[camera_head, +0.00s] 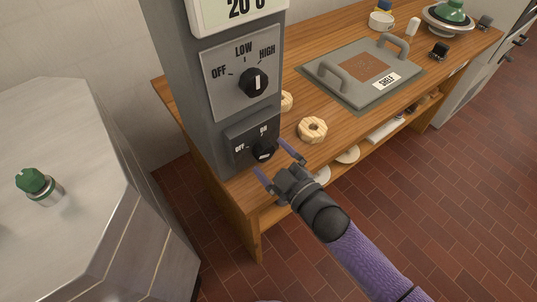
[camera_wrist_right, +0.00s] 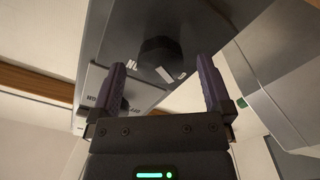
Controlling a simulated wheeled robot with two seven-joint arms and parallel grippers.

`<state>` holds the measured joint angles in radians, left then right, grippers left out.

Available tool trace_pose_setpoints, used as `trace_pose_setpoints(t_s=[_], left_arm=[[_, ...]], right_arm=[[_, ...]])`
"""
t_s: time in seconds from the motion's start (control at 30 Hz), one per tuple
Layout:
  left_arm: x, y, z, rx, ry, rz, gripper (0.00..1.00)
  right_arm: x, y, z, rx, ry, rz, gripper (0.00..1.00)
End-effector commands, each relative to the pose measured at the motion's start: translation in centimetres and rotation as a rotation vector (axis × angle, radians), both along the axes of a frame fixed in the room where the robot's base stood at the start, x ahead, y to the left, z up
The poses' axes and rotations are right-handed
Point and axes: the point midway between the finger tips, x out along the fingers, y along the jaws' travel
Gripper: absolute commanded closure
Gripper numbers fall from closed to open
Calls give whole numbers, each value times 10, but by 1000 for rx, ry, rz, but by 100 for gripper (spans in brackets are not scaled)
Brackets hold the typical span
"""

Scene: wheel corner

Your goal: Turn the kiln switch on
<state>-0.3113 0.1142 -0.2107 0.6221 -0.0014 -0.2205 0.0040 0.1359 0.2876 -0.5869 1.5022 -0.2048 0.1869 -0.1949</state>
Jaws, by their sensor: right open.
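The grey control column has a lower dark panel (camera_head: 250,137) marked OFF on the left and ON above. Its black switch knob (camera_head: 264,151) has a white mark; I cannot tell clearly which label it points to. My right gripper (camera_head: 272,158) is open, with its two purple fingers just in front of that knob. In the right wrist view the black knob (camera_wrist_right: 160,55) lies between the spread fingertips (camera_wrist_right: 160,72), with a gap on both sides. I cannot tell whether either finger touches it. My left gripper is not in view.
Above is a larger black knob (camera_head: 254,82) marked OFF, LOW and HIGH, under a display (camera_head: 238,12). The wooden bench (camera_head: 215,205) carries a grey shelf lid (camera_head: 348,62) and a pale ring (camera_head: 312,130). A metal kiln body (camera_head: 75,150) with a green-topped knob (camera_head: 38,185) stands left.

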Motion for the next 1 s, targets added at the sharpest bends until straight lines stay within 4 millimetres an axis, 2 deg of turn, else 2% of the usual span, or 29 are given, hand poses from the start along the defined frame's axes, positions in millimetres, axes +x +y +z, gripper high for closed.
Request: trace_pose_setpoints(t_s=[0.17,0.47,0.8,0.9,1.0], left_arm=[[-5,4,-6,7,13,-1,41],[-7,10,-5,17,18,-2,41],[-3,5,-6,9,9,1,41],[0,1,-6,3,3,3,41],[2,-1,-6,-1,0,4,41]], right_arm=[[15,10,-1,1,1,-1,0],[17,12,-1,0,3,-2,2],[17,12,-1,0,3,-2,74],[17,12,-1,0,4,-2,93],[17,12,-1,2,5,-2,93]])
